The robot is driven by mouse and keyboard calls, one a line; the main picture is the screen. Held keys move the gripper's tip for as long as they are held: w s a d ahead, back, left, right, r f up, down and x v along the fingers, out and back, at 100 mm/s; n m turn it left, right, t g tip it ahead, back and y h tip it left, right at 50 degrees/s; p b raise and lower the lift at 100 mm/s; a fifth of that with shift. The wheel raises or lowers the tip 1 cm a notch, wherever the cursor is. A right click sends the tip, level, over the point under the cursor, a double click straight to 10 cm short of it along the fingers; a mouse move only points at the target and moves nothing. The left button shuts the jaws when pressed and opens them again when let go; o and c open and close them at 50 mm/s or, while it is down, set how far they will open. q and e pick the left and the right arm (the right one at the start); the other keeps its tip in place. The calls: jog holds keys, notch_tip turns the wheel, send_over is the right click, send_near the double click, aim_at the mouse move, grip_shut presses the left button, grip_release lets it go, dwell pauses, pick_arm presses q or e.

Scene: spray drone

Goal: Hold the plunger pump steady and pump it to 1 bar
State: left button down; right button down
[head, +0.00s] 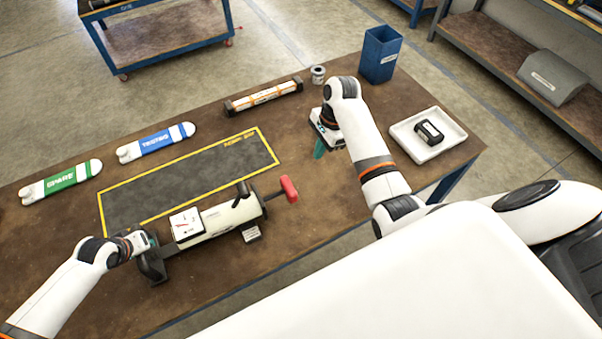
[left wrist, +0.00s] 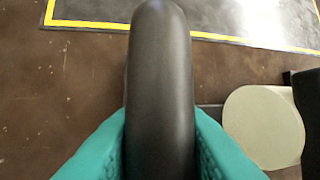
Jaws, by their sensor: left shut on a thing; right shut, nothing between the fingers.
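The plunger pump (head: 228,217) lies along the front of the workbench, with a cream cylinder, a white gauge box (head: 186,224) on its left part and a red handle (head: 289,189) at its right end. The gauge reading is too small to tell. My left gripper (head: 148,240) is at the pump's left end. In the left wrist view its teal fingers are shut on a dark rounded grip (left wrist: 160,90); the pump's pale round end (left wrist: 262,128) shows beside it. My right gripper (head: 319,150) is shut and empty above the bench, to the upper right of the red handle and apart from it.
A dark mat (head: 190,180) with a yellow border lies behind the pump. Green (head: 62,182) and blue (head: 156,142) labelled pieces, an orange-and-white bar (head: 263,96), a small can (head: 318,74), a blue bin (head: 380,54) and a white tray (head: 408,149) holding a black device (head: 430,132) stand around.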

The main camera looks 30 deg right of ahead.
aim_at(291, 183)
jog(key=x, duration=1)
jog(key=shift+a+f, duration=0.1)
jog(key=shift+f, duration=0.05)
jog(key=a, duration=0.2)
jog(key=shift+w+a, duration=0.1)
jog(key=shift+a, duration=0.85)
jog(key=shift+r, duration=0.2)
jog(key=a, duration=0.7)
jog(key=shift+w, duration=0.1)
jog(key=d, duration=0.4)
jog(key=shift+d, duration=0.3)
jog(key=v, duration=1)
